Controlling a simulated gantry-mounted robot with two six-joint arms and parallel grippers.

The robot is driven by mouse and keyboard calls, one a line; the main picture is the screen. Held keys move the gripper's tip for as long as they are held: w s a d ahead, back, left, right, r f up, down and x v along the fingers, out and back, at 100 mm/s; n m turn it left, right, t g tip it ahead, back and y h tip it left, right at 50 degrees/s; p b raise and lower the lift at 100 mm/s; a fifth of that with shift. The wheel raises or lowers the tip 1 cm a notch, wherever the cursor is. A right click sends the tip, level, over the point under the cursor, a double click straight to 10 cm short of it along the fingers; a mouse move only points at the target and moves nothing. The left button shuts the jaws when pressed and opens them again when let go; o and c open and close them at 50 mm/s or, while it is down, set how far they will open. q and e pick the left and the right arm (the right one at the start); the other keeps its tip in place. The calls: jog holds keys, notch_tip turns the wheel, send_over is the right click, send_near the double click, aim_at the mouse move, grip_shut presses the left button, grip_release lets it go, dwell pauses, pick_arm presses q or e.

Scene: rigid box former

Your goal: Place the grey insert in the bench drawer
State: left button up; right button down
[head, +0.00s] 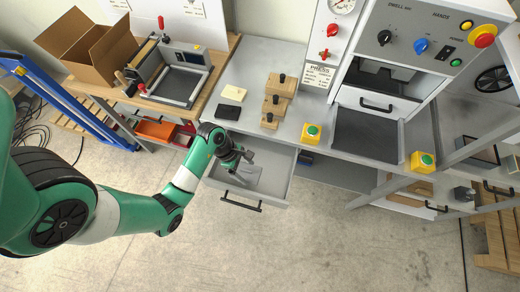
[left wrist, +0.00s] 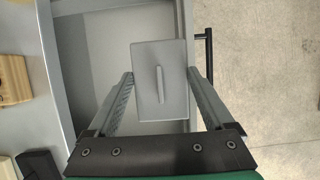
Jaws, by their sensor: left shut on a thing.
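The grey insert (left wrist: 150,110) is a flat rectangular piece with a raised ridge on top. It sits between the two fingers of my left gripper (left wrist: 161,76), which is shut on its sides. In the head view my left gripper (head: 243,166) is over the bench drawer (head: 276,168), which is pulled open below the bench top. The drawer's pale floor shows behind the insert in the left wrist view. I cannot tell how high the insert is above that floor. My right gripper is not in view.
A black block (head: 228,112), a cream block (head: 234,93) and stepped wooden blocks (head: 277,95) stand on the bench top behind the drawer. A yellow button box (head: 311,133) is at the bench edge to the right. The drawer's dark handle (head: 241,203) sticks out in front.

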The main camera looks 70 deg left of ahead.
pick_arm(q)
jog(key=w+a+f+b, duration=0.2)
jog(key=w+f, duration=0.1)
jog(key=w+a+f+b, duration=0.2)
jog(key=w, duration=0.1)
jog(key=w+a+f+b, duration=0.2)
jog(key=w+f, duration=0.1)
jog(key=shift+w+a+f, duration=0.3)
jog(key=shift+w+a+f+b, duration=0.1)
jog(key=shift+w+a+b, duration=0.1)
jog(key=shift+b, duration=0.1)
notch_tip(320, 180, down, 3)
jog(key=shift+w+a+r+b, duration=0.1)
jog(key=shift+w+b, duration=0.05)
jog(key=shift+b, duration=0.75)
jog(key=shift+f, duration=0.3)
